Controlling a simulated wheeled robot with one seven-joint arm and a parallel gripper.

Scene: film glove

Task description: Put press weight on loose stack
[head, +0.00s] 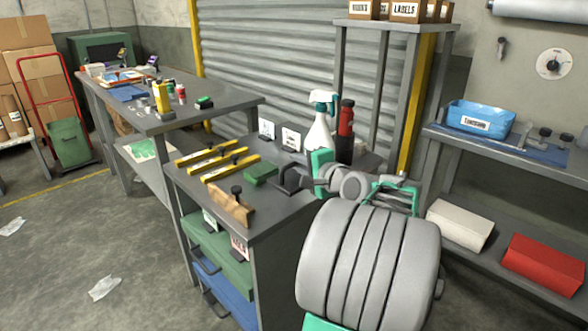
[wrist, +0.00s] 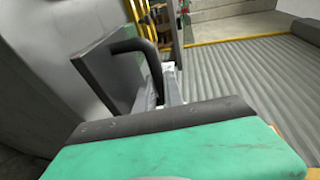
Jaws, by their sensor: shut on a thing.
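The press weight (head: 289,181), a dark grey block, is at the right part of the near workbench in the head view. In the wrist view the block (wrist: 108,72) shows tilted in the picture, with a black bar handle (wrist: 150,52). My gripper (head: 303,180) is shut on it, apparently by the handle; the fingers are partly hidden in both views. Whether the block touches the bench top is hard to tell. A green flat pile (head: 261,173) lies just left of the weight; I cannot tell for sure that it is the loose stack.
Yellow bars (head: 224,164) and a wooden block with a black knob (head: 232,206) lie on the bench, left of the weight. A spray bottle (head: 320,127), a red bottle (head: 346,118) and small signs (head: 291,139) stand behind. A shelf unit (head: 500,150) is at right.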

